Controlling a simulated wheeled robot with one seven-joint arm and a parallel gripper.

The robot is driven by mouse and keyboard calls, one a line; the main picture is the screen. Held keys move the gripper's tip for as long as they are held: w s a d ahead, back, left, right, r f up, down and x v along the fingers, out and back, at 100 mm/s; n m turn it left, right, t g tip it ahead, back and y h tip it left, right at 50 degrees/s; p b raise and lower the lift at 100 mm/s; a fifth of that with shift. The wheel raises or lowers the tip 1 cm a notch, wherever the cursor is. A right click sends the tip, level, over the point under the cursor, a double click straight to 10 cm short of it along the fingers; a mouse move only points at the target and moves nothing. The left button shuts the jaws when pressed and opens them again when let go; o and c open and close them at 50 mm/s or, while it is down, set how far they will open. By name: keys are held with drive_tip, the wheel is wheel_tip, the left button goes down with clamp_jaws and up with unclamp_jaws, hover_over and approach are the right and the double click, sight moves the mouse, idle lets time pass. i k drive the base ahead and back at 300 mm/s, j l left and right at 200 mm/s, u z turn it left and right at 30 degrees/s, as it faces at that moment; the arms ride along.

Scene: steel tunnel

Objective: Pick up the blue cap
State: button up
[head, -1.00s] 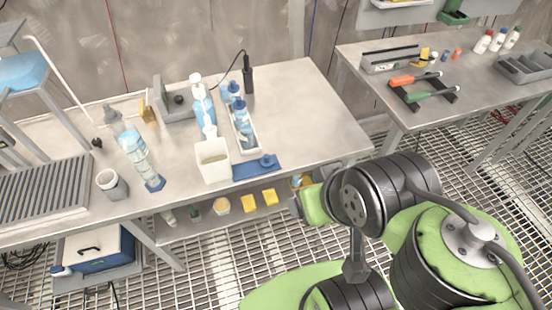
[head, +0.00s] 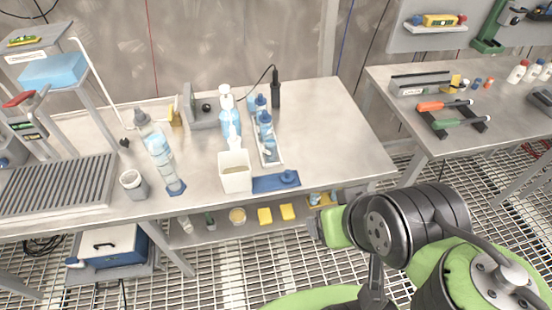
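A small round blue item (head: 288,177) that looks like the blue cap lies on a flat blue mat (head: 266,185) at the front edge of the left bench. Blue tops also show on the bottles (head: 265,128) in a white tray (head: 268,160) behind it. My arm is folded at the lower right, in front of and to the right of the bench, well apart from the blue item. My gripper does not show in the head view.
A white box (head: 235,180) stands left of the mat, with a spray bottle (head: 228,115) behind. The bench's right part is clear. A second bench (head: 405,125) with tools stands right.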

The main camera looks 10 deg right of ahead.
sight(288, 177)
drive_tip(key=i+j+u, duration=0.2)
drive_tip(key=j, duration=0.35)
drive_tip(key=i+j+u, duration=0.2)
drive_tip(key=i+j, duration=0.25)
